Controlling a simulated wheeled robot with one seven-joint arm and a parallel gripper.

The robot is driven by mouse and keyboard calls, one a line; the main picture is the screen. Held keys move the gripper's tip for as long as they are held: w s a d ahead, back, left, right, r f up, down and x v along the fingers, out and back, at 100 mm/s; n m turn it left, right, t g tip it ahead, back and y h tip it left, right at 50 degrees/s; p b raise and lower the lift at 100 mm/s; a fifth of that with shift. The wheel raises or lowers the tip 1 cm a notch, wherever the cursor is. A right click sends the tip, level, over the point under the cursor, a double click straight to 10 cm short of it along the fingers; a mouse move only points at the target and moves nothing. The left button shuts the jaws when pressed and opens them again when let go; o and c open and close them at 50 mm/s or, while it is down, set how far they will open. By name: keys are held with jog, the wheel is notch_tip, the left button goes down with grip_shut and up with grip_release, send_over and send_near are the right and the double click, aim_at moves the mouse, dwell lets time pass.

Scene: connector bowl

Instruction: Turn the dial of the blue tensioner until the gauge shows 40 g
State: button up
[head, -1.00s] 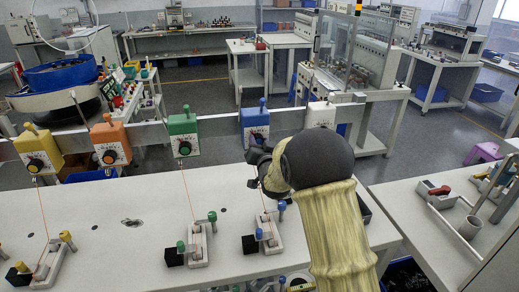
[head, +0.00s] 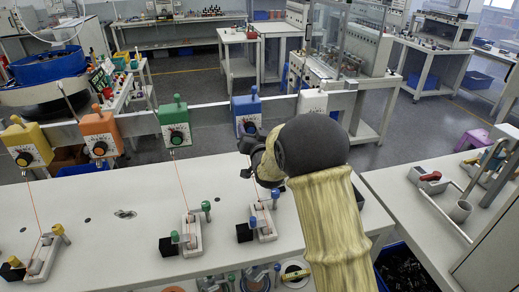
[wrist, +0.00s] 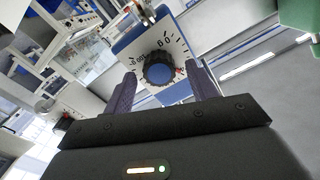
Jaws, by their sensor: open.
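The blue tensioner (head: 247,110) hangs on the grey rail in the head view, partly hidden behind my arm. In the wrist view its white dial plate (wrist: 165,50) faces the camera, with a dark knurled dial (wrist: 158,70) that has a blue centre. A small red mark shows at the dial's right edge; the printed numbers are too small to read surely. My gripper (wrist: 163,88) is open, with one finger on each side of the dial and clear gaps between. In the head view my gripper (head: 250,160) is mostly hidden by my wrist.
Yellow (head: 28,143), orange (head: 101,133), green (head: 174,123) and white (head: 312,100) tensioners share the rail (head: 213,115). Threads run down to clamp blocks on the white table (head: 110,205). A side table (head: 410,215) stands at the right.

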jog(key=b+v, duration=0.5)
jog(key=v, duration=1.1)
jog(key=shift+s, duration=0.35)
jog(key=shift+d, duration=0.1)
jog(key=s+d+f+g+h+p, duration=0.2)
jog(key=s+d+f+g+h, duration=0.2)
jog(key=s+d+f+g, duration=0.5)
jog(key=s+d+f+g+p, duration=0.1)
jog(key=s+d+g, duration=0.2)
jog(key=s, duration=0.3)
jog(key=s+d+f+n+g+h, duration=0.1)
jog(key=s+d+g, duration=0.1)
jog(key=s, duration=0.3)
jog(key=shift+s+d+f+g+p, duration=0.2)
jog(key=shift+s+d+g+p, duration=0.2)
jog(key=shift+d, duration=0.45)
